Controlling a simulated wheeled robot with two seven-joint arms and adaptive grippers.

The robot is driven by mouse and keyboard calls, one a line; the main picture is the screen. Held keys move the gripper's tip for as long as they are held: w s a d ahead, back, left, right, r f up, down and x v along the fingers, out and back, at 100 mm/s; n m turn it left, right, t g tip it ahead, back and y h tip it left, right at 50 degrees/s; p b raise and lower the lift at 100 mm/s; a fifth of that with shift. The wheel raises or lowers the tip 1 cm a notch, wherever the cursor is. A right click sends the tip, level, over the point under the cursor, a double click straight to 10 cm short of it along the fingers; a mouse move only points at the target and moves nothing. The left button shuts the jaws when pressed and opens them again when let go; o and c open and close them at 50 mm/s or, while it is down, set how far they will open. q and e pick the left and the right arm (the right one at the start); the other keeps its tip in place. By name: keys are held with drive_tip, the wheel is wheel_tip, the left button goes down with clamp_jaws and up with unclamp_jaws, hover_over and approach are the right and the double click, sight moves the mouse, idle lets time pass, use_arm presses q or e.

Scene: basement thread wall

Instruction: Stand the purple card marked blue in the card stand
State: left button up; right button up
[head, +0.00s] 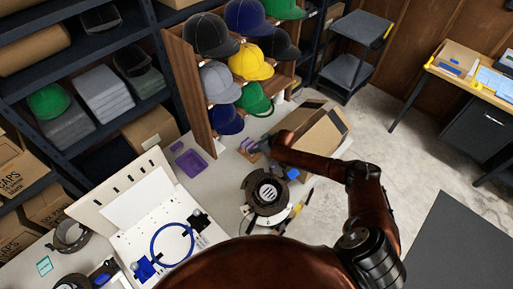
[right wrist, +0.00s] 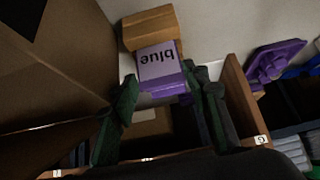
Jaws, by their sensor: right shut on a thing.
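The purple card (right wrist: 158,65), with "blue" printed upside down on its pale face, is between the fingertips of my right gripper (right wrist: 160,88). The gripper is shut on it. In the head view the card (head: 247,145) shows small beside my right gripper (head: 268,147), low over the table. A light wooden block (right wrist: 150,28), perhaps the card stand, is just beyond the card in the wrist view. I cannot tell whether the card touches it or sits in a slot. My left gripper is not in view.
An open cardboard box (head: 322,130) is close beside the right gripper. A wooden rack of caps (head: 190,95) stands behind. A purple tray (head: 190,163) lies to the left, and a dark round device (head: 268,190) stands in front.

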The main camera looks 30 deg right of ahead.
drive_tip(key=shift+f, duration=0.15)
drive_tip(key=shift+f, duration=0.15)
drive_tip(key=o, duration=0.9)
drive_tip(key=shift+v, duration=6)
